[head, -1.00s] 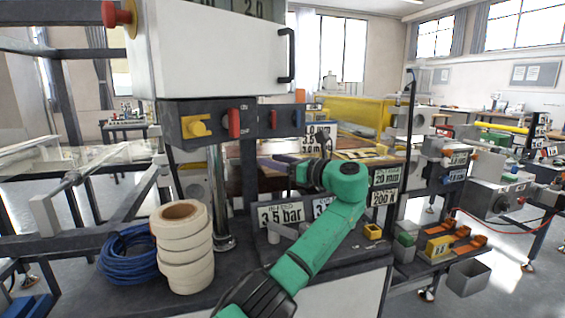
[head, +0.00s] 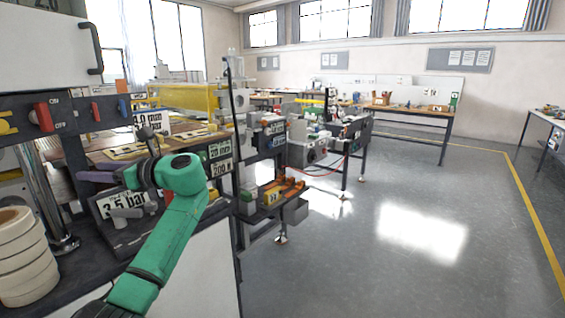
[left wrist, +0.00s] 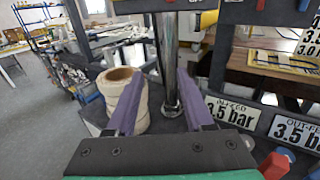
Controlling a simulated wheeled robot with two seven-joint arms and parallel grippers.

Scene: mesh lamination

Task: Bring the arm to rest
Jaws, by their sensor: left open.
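My green left arm reaches up over the dark workbench in the head view. Its left gripper (head: 92,176) shows a purple finger pointing left, in front of the bench's sign panels. In the left wrist view the left gripper (left wrist: 163,62) has its two purple fingers wide apart with nothing between them. A shiny metal column (left wrist: 168,65) and a stack of cream rolls (left wrist: 125,88) stand beyond the fingers. My right gripper is in neither view.
A press housing (head: 45,45) with a dark handle stands at the upper left. A "3.5 bar" sign (left wrist: 232,113) is right of the fingers. Open grey floor (head: 400,260) fills the right.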

